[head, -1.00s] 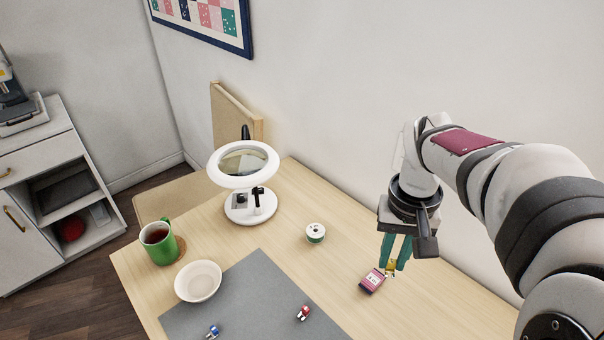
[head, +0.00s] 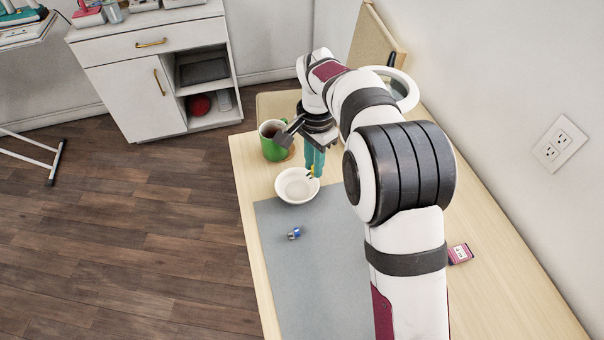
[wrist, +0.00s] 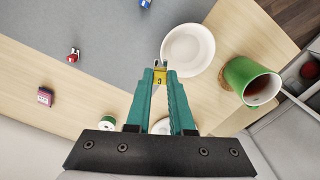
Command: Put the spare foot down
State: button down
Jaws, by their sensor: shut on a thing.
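My gripper (head: 314,172) points down, with its teal fingers shut on a small yellow foot (wrist: 159,77). In the head view the held foot (head: 310,174) is a small yellow spot at the fingertips, just right of the white bowl (head: 283,194). The wrist view shows the bowl (wrist: 187,50) empty, beside the fingertips. A blue foot (head: 293,234) lies on the grey mat (head: 310,280). A red foot (wrist: 73,54) also lies on the mat in the wrist view; my arm hides it in the head view.
A green mug (head: 272,147) with dark liquid stands behind the bowl. A pink packet (head: 460,253) lies on the wooden table at the right. A thread spool (wrist: 108,122) stands on the table. The magnifier lamp (head: 403,88) is partly behind my arm. Much of the mat is bare.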

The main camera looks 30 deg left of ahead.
aim_at(300, 193)
jog(key=a+f+m, duration=0.1)
jog(key=f, duration=0.3)
jog(key=w+a+f+m, duration=0.1)
jog(key=a+f+m, duration=0.1)
jog(key=f, duration=0.2)
jog(key=a+f+m, duration=0.1)
jog(key=f+m, duration=0.1)
jog(key=f, duration=0.2)
jog(key=shift+w+a+f, duration=0.2)
jog(key=c, duration=1.1)
grip_release()
jog(key=shift+f, duration=0.1)
notch_tip(300, 193, up, 12)
jog(key=shift+r, duration=0.15)
jog(key=o, duration=0.4)
